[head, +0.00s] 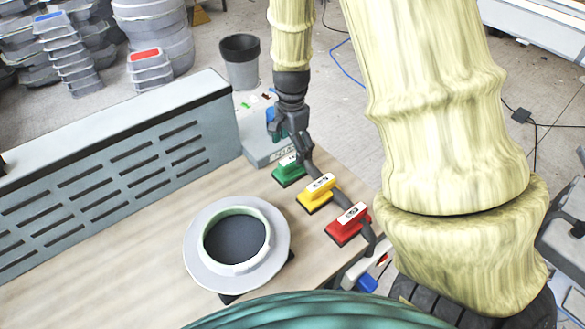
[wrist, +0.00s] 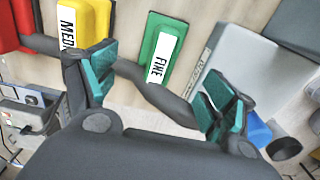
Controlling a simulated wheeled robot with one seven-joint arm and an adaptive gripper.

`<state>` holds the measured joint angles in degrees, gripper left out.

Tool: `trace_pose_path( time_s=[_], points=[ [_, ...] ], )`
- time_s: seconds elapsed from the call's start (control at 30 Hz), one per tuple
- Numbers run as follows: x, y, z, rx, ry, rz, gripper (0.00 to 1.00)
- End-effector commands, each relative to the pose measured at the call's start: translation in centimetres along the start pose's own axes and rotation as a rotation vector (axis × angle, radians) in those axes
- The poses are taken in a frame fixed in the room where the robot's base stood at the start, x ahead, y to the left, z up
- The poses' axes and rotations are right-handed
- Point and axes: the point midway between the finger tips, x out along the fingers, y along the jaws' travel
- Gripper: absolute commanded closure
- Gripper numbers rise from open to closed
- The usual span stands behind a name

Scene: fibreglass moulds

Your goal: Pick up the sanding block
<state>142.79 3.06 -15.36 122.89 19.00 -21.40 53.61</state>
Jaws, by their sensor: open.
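Three sanding blocks stand in a slanting row on the table: a green one (head: 288,171), a yellow one (head: 318,194) and a red one (head: 348,225). Each has a white label on its grip. My gripper (head: 284,138) is above the table, just beyond the green block. In the wrist view, its teal fingers are apart and empty. The green block (wrist: 163,48), its label seeming to read FINE, shows between and ahead of the fingers. The yellow block (wrist: 92,18), labelled MED, is partly behind the left finger. The red block (wrist: 28,20) is cut off at the left edge.
A dark hose (wrist: 140,76) runs alongside the blocks, crossing below the green one in the wrist view. A grey box (head: 262,148) stands beside the green block. A round mould (head: 200,245) is left of the row. A slotted panel (head: 110,170) borders the table's left side.

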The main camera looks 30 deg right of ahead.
Motion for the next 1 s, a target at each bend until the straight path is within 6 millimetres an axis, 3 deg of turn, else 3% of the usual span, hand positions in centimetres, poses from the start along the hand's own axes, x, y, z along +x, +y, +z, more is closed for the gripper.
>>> trace_pose_path(
  time_s=[0.23, 0.63, 1.0],
  points=[
    [2.7, 0.1, 0.0, 0.0, -0.002, 0.002, 0.16],
    [4.5, 0.1, -0.1, 0.0, -0.001, 0.001, 0.16],
    [7.8, 0.1, -0.4, 0.001, -0.001, 0.002, 0.16]
  ],
)
